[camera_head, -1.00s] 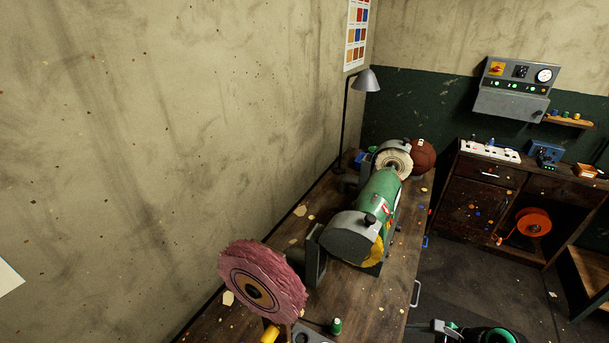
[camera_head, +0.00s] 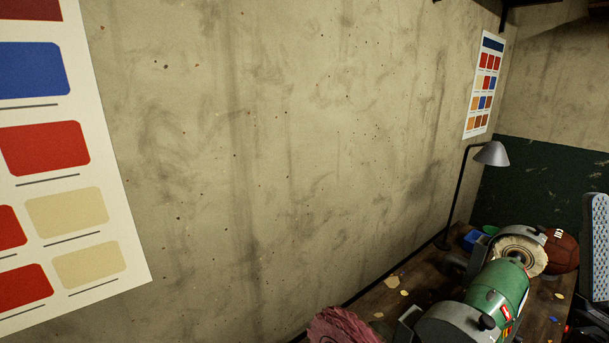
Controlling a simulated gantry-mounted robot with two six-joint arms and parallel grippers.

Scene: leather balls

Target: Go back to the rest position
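A brown leather ball (camera_head: 561,250) with white lacing sits at the far end of the bench, beside the pale buffing wheel (camera_head: 520,254) of a green grinding machine (camera_head: 497,287). A grey piece with a blue textured face (camera_head: 597,240) stands at the right edge, cut off by the frame. It looks like a finger of my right gripper, but its other finger is out of view, so its opening does not show. My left gripper is not in view.
A dark wooden bench (camera_head: 396,300) runs along the stained wall. A desk lamp (camera_head: 491,154) and a pink wheel (camera_head: 343,325) stand on it. Colour charts hang on the wall at the left (camera_head: 66,170) and right (camera_head: 484,85).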

